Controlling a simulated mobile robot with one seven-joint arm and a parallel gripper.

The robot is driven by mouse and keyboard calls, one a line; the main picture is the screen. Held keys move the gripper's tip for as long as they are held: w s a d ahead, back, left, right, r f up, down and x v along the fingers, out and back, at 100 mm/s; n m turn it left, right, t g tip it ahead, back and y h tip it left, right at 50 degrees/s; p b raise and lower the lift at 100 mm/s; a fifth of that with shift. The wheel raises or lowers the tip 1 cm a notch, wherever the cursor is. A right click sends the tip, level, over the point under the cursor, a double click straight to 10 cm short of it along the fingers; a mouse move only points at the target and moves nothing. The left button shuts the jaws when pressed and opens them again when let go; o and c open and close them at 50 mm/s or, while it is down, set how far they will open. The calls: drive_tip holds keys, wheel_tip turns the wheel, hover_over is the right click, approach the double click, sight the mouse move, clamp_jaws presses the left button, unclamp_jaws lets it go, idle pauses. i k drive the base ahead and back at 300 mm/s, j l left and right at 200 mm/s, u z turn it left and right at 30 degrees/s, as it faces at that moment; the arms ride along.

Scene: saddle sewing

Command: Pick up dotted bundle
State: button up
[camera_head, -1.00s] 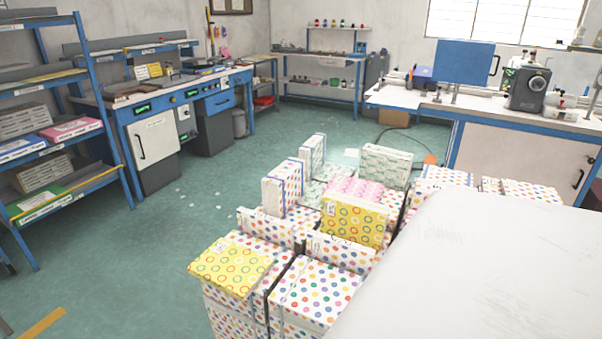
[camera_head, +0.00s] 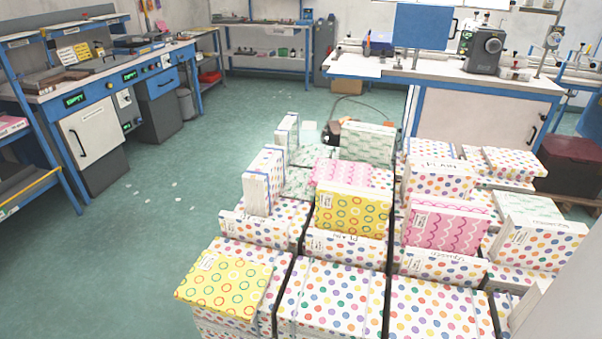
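Several white bundles with multicoloured dots are stacked on the floor in front of me. Large dotted ones fill the front row, in the middle (camera_head: 328,303) and at the right (camera_head: 437,308). Smaller dotted bundles lie or stand on top, such as one at the left (camera_head: 254,229), one in the centre (camera_head: 345,247), one at the right (camera_head: 443,264) and one upright at the back left (camera_head: 265,180). I cannot tell which one the task means. My gripper is not in view; a pale part, likely my arm, covers the lower right corner and hides bundles there.
Yellow ringed bundles (camera_head: 226,283), pink wavy bundles (camera_head: 446,223) and a green patterned bundle (camera_head: 368,143) share the pile. A blue-framed workbench (camera_head: 470,95) stands behind it, with a dark red bin (camera_head: 567,163) at right.

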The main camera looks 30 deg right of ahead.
sight(265, 179)
drive_tip(key=i+j+z, duration=0.2)
drive_tip(key=j+z, duration=0.25)
drive_tip(key=i+j+z, duration=0.15)
drive_tip(key=j+z, duration=0.15)
drive_tip(key=z, duration=0.15)
drive_tip(key=i+j+z, duration=0.2)
drive_tip(key=j+z, duration=0.2)
drive_tip(key=i, duration=0.35)
